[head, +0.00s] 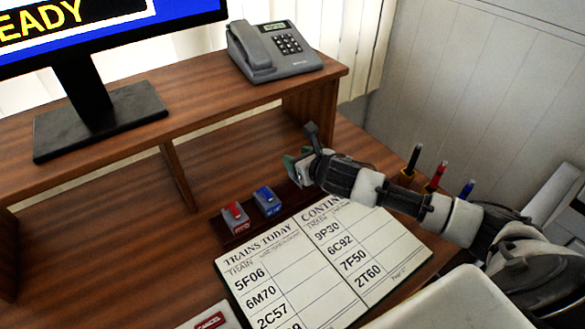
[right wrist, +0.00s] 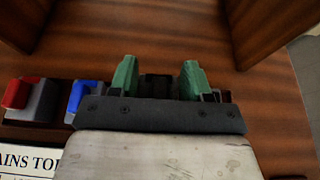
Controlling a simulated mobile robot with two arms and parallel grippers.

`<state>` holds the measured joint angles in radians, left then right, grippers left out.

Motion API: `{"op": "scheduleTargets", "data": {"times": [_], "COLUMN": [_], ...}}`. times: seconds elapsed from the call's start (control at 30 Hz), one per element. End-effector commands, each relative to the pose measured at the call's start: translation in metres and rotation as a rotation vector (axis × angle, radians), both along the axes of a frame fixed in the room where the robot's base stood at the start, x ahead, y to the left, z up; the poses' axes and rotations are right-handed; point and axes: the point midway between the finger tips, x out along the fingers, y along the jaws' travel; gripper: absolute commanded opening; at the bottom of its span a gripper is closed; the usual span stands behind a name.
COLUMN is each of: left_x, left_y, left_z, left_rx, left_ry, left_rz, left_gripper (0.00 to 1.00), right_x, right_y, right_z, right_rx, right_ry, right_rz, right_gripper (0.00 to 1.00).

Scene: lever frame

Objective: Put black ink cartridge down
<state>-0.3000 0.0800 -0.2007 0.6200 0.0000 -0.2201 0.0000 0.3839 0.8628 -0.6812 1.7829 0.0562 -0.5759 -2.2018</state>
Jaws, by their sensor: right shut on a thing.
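My right gripper (head: 296,166) reaches in from the right, over the far end of a dark red tray (head: 233,239). In the right wrist view its green fingers (right wrist: 158,80) are shut on the black ink cartridge (right wrist: 157,86), which shows as a dark block between them. The gripper mostly hides the cartridge in the head view. I cannot tell whether it touches the tray. A red ink cartridge (head: 235,217) and a blue ink cartridge (head: 267,201) sit in the tray to the left. My left gripper is not in view.
An open train book (head: 322,262) lies in front of the tray. Black, red and blue pens (head: 437,177) stand to the right. A wooden shelf (head: 200,110) behind carries a telephone (head: 272,52) and a monitor (head: 95,75).

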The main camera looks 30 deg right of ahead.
Motion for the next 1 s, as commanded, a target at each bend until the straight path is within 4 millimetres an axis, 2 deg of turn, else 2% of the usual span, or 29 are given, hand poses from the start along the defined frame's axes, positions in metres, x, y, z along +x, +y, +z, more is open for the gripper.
{"op": "scheduleTargets", "data": {"times": [0.03, 0.1, 0.3, 0.43, 0.6, 0.73, 0.83, 0.93, 1.0], "left_x": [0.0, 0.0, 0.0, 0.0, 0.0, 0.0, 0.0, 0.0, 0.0], "left_y": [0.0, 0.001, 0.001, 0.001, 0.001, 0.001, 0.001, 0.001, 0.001], "left_z": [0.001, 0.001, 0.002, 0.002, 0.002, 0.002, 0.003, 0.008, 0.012], "left_rx": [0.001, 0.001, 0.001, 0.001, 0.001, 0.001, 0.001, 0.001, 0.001], "left_ry": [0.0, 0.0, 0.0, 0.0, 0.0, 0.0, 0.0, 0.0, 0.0], "left_rz": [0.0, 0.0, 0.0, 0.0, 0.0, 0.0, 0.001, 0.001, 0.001], "left_gripper": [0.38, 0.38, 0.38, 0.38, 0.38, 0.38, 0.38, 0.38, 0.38], "right_x": [-0.006, -0.012, -0.027, -0.033, -0.038, -0.039, -0.04, -0.045, -0.052], "right_y": [-0.015, -0.029, -0.063, -0.079, -0.09, -0.092, -0.085, -0.06, -0.032], "right_z": [0.007, 0.017, 0.039, 0.049, 0.057, 0.059, 0.057, 0.053, 0.052], "right_rx": [-0.01, -0.009, -0.006, -0.005, -0.001, 0.001, 0.001, -0.002, -0.011], "right_ry": [0.002, 0.001, 0.002, 0.002, 0.002, 0.002, 0.004, 0.012, 0.015], "right_rz": [-0.002, -0.002, -0.001, -0.001, 0.0, 0.001, 0.004, 0.011, 0.013], "right_gripper": [0.24, 0.24, 0.24, 0.24, 0.24, 0.24, 0.24, 0.24, 0.24]}}
